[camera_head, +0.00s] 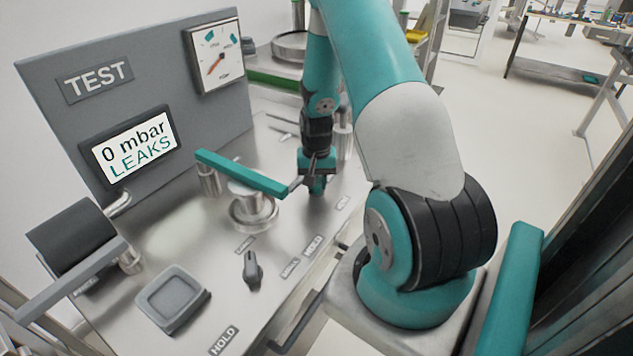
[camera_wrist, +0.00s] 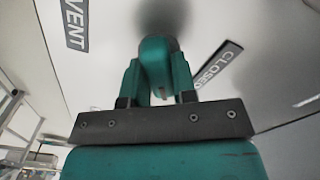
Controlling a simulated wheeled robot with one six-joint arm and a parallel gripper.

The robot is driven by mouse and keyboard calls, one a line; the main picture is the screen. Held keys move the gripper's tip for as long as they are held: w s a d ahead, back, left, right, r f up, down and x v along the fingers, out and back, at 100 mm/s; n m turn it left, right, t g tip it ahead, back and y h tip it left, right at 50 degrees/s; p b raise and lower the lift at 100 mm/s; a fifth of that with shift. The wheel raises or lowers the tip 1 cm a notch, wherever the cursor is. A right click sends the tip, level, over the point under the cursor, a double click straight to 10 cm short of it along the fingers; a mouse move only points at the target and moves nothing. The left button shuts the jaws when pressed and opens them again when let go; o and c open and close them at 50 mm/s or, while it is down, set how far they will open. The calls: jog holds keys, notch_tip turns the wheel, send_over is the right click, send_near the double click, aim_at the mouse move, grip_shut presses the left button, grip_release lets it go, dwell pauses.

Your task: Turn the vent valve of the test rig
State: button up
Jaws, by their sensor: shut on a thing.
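In the wrist view my gripper (camera_wrist: 156,88) is shut on the teal lever end (camera_wrist: 155,62), with one finger on each side. A VENT label (camera_wrist: 75,22) and a CLOSED label (camera_wrist: 216,64) lie on the plate beyond it. The fingertips are small in the head view.
The grey panel (camera_head: 60,120) behind carries a screen (camera_head: 130,147) reading "0 mbar LEAKS" and a dial gauge (camera_head: 215,55). A small dark knob (camera_head: 252,271) and a grey square pad (camera_head: 172,298) are at the front. A black clamp-like part (camera_head: 72,238) stands at left.

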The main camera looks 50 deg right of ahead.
aim_at(317, 180)
jog(key=m, duration=0.6)
jog(key=shift+m+b, duration=0.3)
jog(key=shift+b, duration=0.05)
dwell(0.3)
jog(key=o, duration=0.9)
jog(key=shift+s, duration=0.1)
jog(key=shift+r, duration=0.1)
notch_tip(317, 180, up, 17)
jog(key=shift+r+b, duration=0.15)
jog(key=shift+b, duration=0.65)
